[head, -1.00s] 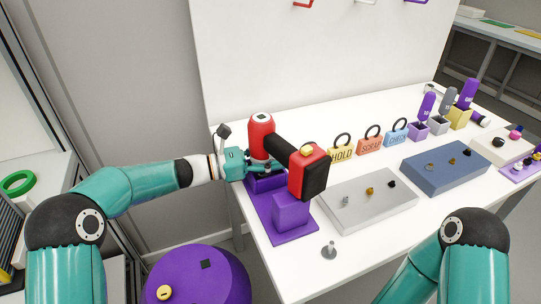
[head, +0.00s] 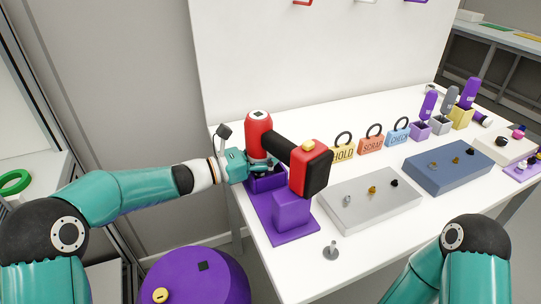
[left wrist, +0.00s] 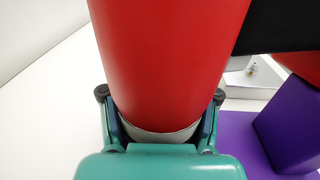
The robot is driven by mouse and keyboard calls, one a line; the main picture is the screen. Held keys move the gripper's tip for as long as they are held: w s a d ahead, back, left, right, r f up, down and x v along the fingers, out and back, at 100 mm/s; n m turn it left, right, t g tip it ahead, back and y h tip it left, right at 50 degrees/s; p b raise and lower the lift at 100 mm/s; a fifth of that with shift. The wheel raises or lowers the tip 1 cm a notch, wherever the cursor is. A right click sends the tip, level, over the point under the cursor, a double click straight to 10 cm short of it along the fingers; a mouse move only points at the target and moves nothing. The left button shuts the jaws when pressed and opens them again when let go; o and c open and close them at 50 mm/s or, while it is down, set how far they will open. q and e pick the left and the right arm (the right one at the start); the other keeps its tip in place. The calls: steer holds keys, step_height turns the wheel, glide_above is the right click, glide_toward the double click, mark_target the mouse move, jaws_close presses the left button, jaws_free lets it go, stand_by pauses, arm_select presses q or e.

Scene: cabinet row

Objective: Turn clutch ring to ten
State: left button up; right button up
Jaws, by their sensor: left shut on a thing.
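A red and black power drill (head: 258,138) stands nose down in a purple stand (head: 290,212), its black handle reaching right to a red and black battery (head: 312,170). In the left wrist view the red body (left wrist: 168,55) fills the middle, and a grey ring (left wrist: 160,134), apparently the clutch ring, shows at its lower end. My left gripper (head: 246,164) comes in from the left, low on the drill. Its fingers (left wrist: 160,118) are shut on the ring, one on each side. Any ring numbers are hidden. Only my right arm's links show; its gripper is out of view.
A grey block (head: 368,200) and a blue block (head: 447,167) with small parts stand right of the stand. HOLD (head: 343,153), SCRAP (head: 371,145) and CHECK (head: 398,137) tags stand behind. A small grey peg (head: 331,252) is near the front edge. A white panel rises behind.

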arm_select(q)
steer(key=shift+a+r, duration=0.1)
steer(key=shift+r, duration=0.05)
stand_by(0.7)
steer(key=o, duration=1.1)
steer(key=v, duration=1.2)
